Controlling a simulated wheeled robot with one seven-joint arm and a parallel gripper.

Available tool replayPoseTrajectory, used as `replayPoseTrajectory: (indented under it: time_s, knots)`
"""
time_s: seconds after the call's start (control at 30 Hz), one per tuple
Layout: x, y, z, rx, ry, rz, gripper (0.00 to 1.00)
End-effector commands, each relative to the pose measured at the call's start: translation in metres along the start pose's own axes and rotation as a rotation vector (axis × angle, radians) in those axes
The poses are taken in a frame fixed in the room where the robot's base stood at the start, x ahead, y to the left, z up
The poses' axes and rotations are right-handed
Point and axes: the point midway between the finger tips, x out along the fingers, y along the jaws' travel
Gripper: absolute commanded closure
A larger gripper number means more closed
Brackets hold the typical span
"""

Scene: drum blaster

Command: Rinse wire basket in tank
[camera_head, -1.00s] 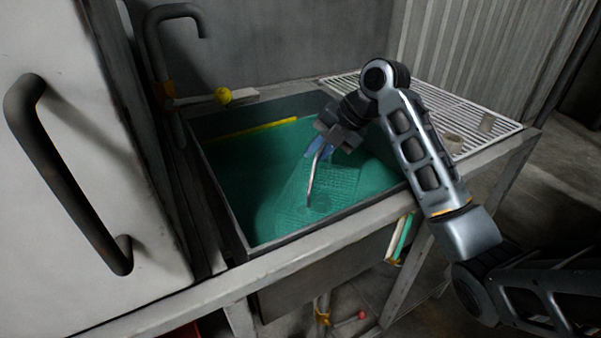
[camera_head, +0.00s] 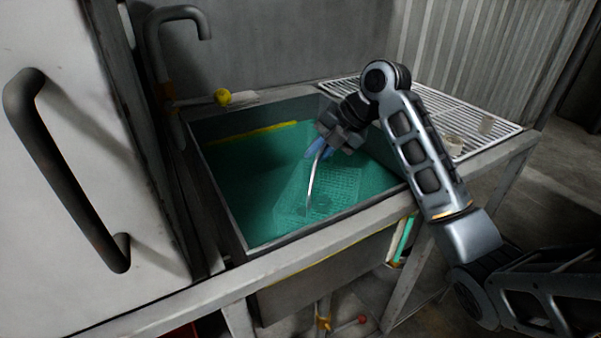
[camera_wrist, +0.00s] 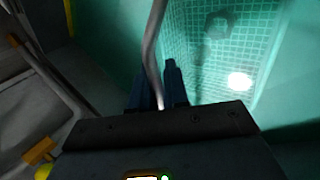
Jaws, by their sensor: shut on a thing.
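The tank (camera_head: 224,222) is a dark-rimmed metal basin holding teal-green liquid. The wire basket (camera_head: 335,190) lies under the liquid's surface in the middle of the tank, seen as a pale mesh. Its curved metal handle (camera_head: 312,183) rises out of the liquid. My gripper (camera_head: 317,150), with blue fingers, is shut on the upper part of this handle, above the liquid. In the wrist view the handle (camera_wrist: 150,45) runs from between the fingers to the mesh basket (camera_wrist: 215,50). Small dark shapes show in the basket; I cannot tell what they are.
A white wire drain rack (camera_head: 475,128) lies right of the tank, with a small object on it. A tap (camera_head: 152,45) with a yellow knob (camera_head: 222,97) stands at the back left. A white door or cabinet with a dark handle (camera_head: 60,175) fills the left side.

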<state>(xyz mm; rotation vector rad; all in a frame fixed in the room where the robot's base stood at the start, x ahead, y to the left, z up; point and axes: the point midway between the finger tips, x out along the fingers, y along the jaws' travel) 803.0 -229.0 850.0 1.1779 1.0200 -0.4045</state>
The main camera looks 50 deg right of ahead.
Motion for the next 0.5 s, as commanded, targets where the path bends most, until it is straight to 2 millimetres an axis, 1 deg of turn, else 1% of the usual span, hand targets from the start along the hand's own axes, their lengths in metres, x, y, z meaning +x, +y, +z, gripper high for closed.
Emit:
replayPoseTrajectory:
  time_s: [0.03, 0.5]
  knots:
    - [0.017, -0.011, -0.005, 0.018, 0.025, -0.011, 1.00]
    - [0.005, -0.001, -0.005, 0.017, 0.026, -0.010, 1.00]
